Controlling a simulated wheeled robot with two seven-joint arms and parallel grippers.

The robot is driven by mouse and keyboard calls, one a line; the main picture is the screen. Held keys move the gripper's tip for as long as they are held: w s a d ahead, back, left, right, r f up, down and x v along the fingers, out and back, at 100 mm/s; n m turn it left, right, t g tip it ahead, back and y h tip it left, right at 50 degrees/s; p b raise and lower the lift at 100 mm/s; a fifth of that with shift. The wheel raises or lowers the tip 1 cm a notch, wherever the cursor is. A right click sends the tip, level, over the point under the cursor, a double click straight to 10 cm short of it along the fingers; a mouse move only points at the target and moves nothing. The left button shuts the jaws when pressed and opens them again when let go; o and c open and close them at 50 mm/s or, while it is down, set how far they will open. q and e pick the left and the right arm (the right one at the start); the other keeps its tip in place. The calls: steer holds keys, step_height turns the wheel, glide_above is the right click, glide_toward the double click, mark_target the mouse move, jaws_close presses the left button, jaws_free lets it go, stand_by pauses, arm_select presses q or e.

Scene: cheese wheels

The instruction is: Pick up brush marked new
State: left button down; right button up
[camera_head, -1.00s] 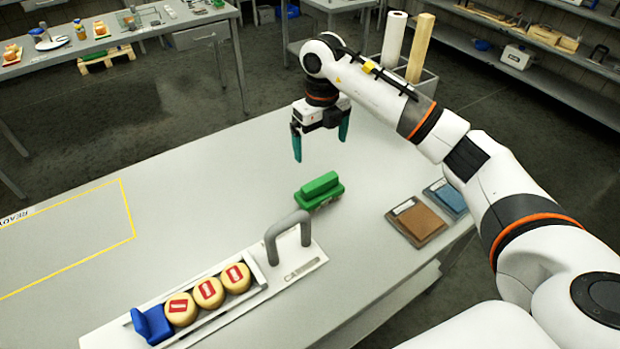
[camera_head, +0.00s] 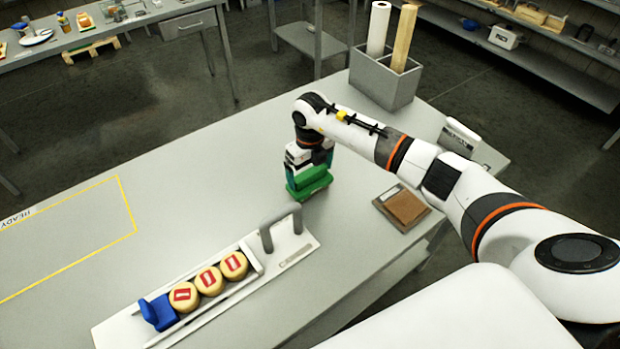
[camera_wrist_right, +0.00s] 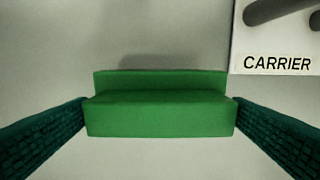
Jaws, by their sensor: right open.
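A green brush-like block (camera_head: 314,188) with a raised grip lies on the grey table. No "new" marking on it is legible. My right gripper (camera_head: 308,178) is low over it, pointing down with its teal fingers on either side. In the right wrist view the green block (camera_wrist_right: 160,118) fills the gap between the open fingers of my right gripper (camera_wrist_right: 160,103). The finger ends are close to the block's two ends; I cannot tell whether they touch. My left gripper is not in view.
A white carrier (camera_head: 312,243) with a grey handle and cheese wheels (camera_head: 209,281) stands in front of the block. A brown pad (camera_head: 407,207) lies to the right. A grey bin (camera_head: 372,82) stands at the back. The table's left middle is clear.

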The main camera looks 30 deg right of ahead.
mark_target(310, 172)
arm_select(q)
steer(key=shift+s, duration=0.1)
arm_select(e)
steer(key=shift+f, duration=0.15)
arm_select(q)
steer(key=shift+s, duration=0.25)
arm_select(e)
steer(key=c, duration=1.1)
steer(key=shift+w, duration=0.1)
step_height(310, 172, up, 9)
steer(key=b, duration=0.3)
steer(key=shift+r, duration=0.6)
steer(key=o, duration=0.7)
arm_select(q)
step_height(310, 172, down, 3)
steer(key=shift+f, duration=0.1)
arm_select(e)
steer(key=shift+c, duration=1.1)
